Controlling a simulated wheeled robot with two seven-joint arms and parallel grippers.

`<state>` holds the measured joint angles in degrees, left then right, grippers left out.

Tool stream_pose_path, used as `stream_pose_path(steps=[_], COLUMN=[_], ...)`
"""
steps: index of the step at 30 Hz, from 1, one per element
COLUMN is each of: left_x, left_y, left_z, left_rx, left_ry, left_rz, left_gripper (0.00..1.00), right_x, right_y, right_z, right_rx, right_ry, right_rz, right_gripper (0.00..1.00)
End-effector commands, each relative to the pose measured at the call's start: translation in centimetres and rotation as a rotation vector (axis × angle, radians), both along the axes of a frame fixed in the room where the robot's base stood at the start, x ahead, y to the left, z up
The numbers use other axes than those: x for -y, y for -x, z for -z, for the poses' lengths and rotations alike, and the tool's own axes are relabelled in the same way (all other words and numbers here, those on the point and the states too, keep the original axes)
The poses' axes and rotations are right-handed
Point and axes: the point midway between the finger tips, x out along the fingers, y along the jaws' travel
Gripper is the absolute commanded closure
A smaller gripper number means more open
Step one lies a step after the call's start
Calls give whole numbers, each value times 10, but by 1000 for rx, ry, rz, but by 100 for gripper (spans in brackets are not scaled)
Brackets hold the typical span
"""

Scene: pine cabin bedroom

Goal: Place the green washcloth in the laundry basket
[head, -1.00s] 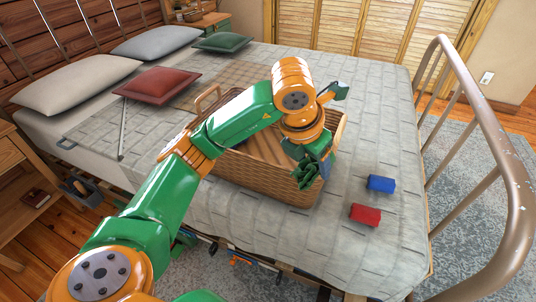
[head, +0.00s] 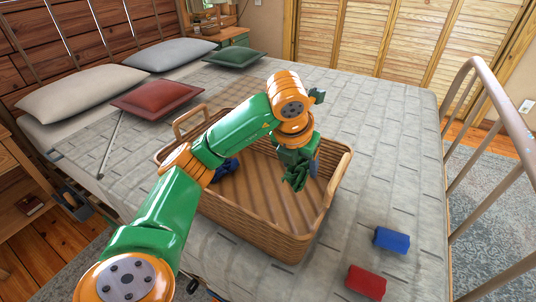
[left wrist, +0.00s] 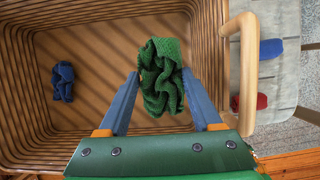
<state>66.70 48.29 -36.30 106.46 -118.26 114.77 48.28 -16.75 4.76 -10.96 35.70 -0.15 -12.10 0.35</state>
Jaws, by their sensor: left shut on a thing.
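My left gripper (head: 303,164) is shut on the crumpled green washcloth (head: 297,178). In the left wrist view, the green washcloth (left wrist: 163,75) hangs between the two fingers. The wicker laundry basket (head: 265,239) stands on the bed. The gripper and cloth are over the right part of its opening, near the right handle. In the left wrist view the basket floor (left wrist: 105,55) lies below the cloth. I cannot tell how high the cloth is above it. My left arm hides part of the basket. My right gripper is not in view.
A dark blue cloth (left wrist: 63,81) lies inside the basket. A blue bundle (head: 391,240) and a red bundle (head: 366,283) lie on the bed to the basket's right. A metal bed rail (head: 490,110) stands at the right. Pillows lie at the back left.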

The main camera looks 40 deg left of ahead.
Motion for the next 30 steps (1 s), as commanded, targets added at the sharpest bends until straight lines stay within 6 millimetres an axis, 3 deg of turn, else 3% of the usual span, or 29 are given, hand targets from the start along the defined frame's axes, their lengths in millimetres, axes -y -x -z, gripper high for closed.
stream_pose_path(steps=[1, 3, 16, 19, 27, 28, 30], left_x=[0, 0, 0, 0, 0, 0, 0], left_y=[0, 0, 2, 1, 1, 1, 1], left_z=[15, 23, 112, 121, 122, 123, 122], left_rx=[-1, -1, -3, -1, 0, 1, 0], left_ry=[0, 0, 0, 0, 0, -1, 0], left_rz=[0, 0, 0, 1, 1, 1, 1], left_gripper=[85, 85, 85, 85, 85, 31, 12], right_x=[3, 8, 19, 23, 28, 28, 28], right_y=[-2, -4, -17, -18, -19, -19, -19], right_z=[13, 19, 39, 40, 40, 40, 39], right_rx=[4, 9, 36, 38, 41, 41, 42], right_ry=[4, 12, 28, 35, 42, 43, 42], right_rz=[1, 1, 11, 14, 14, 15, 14], right_gripper=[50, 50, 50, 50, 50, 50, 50])
